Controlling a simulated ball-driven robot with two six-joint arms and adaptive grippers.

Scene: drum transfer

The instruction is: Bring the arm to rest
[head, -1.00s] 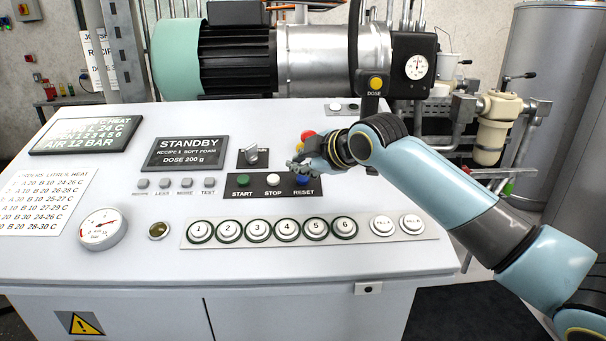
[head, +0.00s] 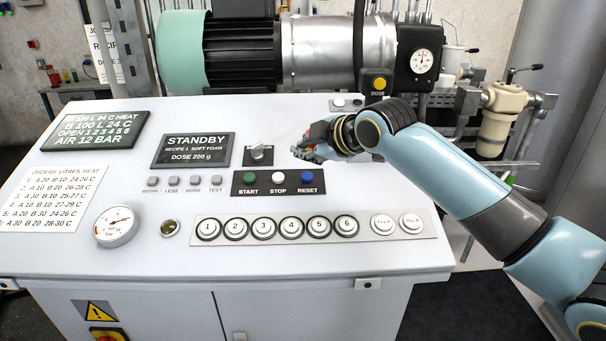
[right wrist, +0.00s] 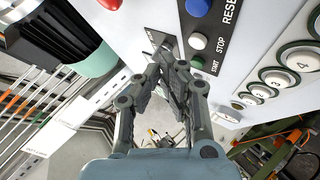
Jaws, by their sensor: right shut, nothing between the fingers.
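My right arm comes in from the right in the head view. Its gripper (head: 308,149) is over the panel, just above and behind the blue RESET button (head: 307,179). The gripper is small and partly hidden by the wrist there. In the right wrist view the fingers of the gripper (right wrist: 172,68) are shut with nothing between them, apart from the buttons. The white STOP button (right wrist: 197,41) and green START button (right wrist: 196,64) show near the fingertips. My left gripper is not in view.
The white console (head: 330,262) carries a row of numbered buttons (head: 264,228), a gauge (head: 116,226), a rotary switch (head: 260,152) and a STANDBY display (head: 193,150). A motor (head: 240,50) stands behind it. A yellow DOSE button (head: 379,83) is close to my right wrist.

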